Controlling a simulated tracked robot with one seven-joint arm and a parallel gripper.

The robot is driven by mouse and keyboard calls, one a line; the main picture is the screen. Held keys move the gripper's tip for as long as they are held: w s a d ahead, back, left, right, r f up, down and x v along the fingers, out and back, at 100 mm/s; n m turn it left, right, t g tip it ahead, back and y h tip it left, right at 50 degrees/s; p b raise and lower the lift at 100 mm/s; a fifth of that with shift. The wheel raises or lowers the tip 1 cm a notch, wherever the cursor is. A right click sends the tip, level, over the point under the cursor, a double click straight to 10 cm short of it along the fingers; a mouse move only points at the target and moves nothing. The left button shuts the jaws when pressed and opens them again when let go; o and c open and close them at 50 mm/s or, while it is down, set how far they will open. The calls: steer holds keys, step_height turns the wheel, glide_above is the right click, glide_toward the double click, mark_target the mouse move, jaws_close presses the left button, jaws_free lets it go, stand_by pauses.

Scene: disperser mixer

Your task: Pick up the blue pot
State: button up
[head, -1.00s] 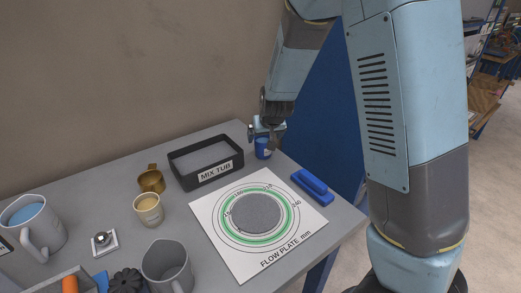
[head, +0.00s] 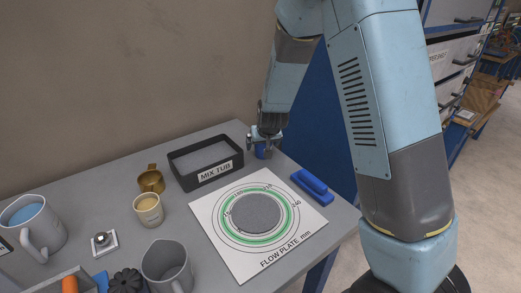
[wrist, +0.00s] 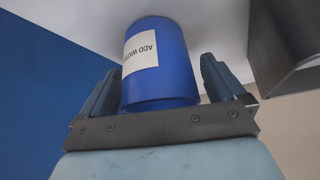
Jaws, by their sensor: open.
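The blue pot (head: 263,152) stands on the table near its far right corner, partly hidden behind my gripper. In the wrist view the blue pot (wrist: 160,65) is a plain blue cylinder with a white label reading "ADD WATE", the rest of which is cut off. My gripper (head: 265,138) is above and at the pot. In the wrist view its two open fingers (wrist: 160,95) stand on either side of the pot, with a visible gap on the right; contact on the left cannot be told.
The black MIX TUB (head: 205,161) stands just left of the pot. The FLOW PLATE sheet (head: 247,265) and a blue-handled block (head: 311,186) lie nearer. A brass cup (head: 151,180), a cream cup (head: 148,210) and grey jugs (head: 167,267) stand to the left.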

steer(key=shift+c, duration=0.5)
steer(key=c, duration=1.1)
